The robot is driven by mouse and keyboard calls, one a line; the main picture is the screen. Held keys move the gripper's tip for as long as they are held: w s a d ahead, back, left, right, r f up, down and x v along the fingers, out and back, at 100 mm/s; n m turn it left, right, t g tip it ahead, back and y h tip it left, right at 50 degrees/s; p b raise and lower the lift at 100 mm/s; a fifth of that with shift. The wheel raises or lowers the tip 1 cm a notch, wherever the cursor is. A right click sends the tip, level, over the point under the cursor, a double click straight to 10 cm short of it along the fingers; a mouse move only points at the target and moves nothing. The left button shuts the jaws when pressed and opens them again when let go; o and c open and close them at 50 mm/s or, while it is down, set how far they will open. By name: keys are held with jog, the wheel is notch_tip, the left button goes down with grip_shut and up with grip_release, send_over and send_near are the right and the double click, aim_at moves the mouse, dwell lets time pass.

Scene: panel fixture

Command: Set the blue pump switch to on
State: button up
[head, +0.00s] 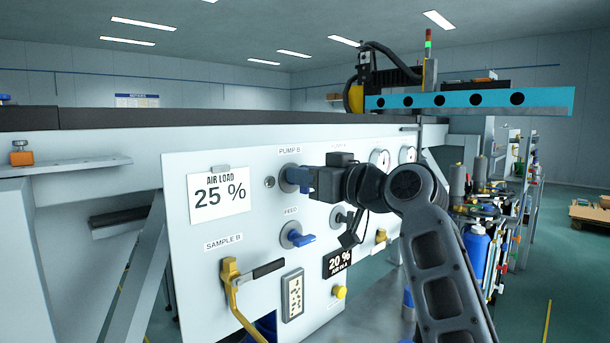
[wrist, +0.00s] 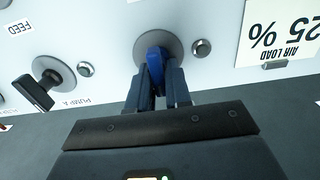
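The blue pump switch (head: 291,175) is a lever on a round grey disc under the PUMP B label on the white panel (head: 180,215). In the head view my gripper (head: 306,178) reaches it from the right and hides much of its lever. In the wrist view the blue lever (wrist: 155,70) lies between the two fingers of my gripper (wrist: 158,84), which look closed against its sides. The lever runs roughly along the fingers there. No on or off marking is readable.
Below is a blue FEED lever (head: 299,239); lower left is a yellow SAMPLE B valve with a black handle (head: 268,269). A black PUMP A switch (wrist: 37,90) is beside the blue one. An AIR LOAD 25 % sign (head: 220,194) hangs left. Gauges (head: 380,158) are at right.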

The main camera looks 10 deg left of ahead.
grip_shut()
jog(key=shift+m, duration=0.3)
jog(key=m+p, duration=0.1)
jog(key=m, duration=0.1)
jog(key=m+p, duration=0.1)
jog(key=p, duration=0.1)
jog(key=shift+w+d+r+m, duration=0.1)
jog(key=shift+w+d+m, duration=0.1)
jog(key=shift+m, duration=0.2)
jog(key=shift+w+d+f+m+p, duration=0.1)
jog(key=shift+f+m+p, duration=0.1)
jog(key=shift+m+p, duration=1.7)
jog(key=shift+w+d+f+m+p, duration=0.1)
jog(key=shift+f+m+p, duration=0.15)
jog(key=shift+m+p, duration=1.7)
jog(key=shift+w+d+f+m+p, duration=0.15)
jog(key=shift+m+p, duration=0.7)
jog(key=shift+m, duration=2.1)
jog(key=shift+f, duration=0.1)
